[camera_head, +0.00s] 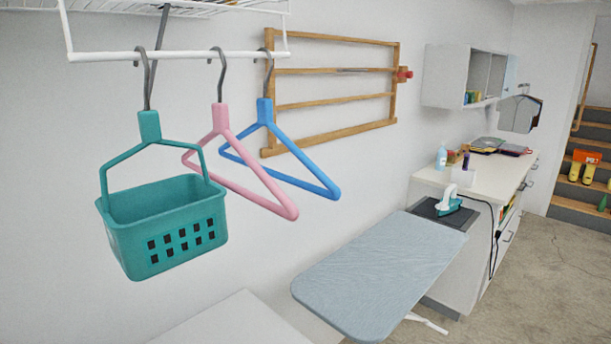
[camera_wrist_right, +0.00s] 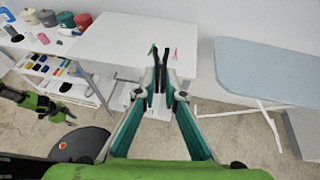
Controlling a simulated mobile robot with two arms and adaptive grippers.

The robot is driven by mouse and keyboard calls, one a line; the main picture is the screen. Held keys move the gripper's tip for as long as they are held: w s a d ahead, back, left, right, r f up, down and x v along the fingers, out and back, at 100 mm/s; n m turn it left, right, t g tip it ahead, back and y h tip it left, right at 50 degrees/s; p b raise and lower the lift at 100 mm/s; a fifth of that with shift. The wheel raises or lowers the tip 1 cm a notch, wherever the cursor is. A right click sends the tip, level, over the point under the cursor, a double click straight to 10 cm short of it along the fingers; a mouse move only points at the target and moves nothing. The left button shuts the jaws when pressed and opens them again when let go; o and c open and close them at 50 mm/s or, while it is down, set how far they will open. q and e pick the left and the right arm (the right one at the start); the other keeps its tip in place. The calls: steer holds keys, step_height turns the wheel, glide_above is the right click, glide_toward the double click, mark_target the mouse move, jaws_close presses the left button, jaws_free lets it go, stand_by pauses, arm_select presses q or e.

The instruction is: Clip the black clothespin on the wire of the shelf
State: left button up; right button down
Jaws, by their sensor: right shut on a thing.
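In the right wrist view my right gripper (camera_wrist_right: 160,82) is shut on the black clothespin (camera_wrist_right: 163,58). The clothespin's two dark prongs stick out beyond the fingertips, and its other end is hidden between the fingers. The white wire shelf (camera_head: 188,8) shows at the upper left of the head view, with a white front rod (camera_head: 190,55) below it. Neither the gripper nor the clothespin shows in the head view, so their distance from the shelf wire cannot be told.
A teal basket (camera_head: 160,228), a pink hanger (camera_head: 245,172) and a blue hanger (camera_head: 290,150) hang from the rod. A wooden rack (camera_head: 335,105) is on the wall. A white table (camera_wrist_right: 125,38) and a blue-grey ironing board (camera_head: 380,270) stand below. Small green and pink items lie on the table.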

step_height(320, 180, up, 3)
steer(key=shift+p, duration=0.95)
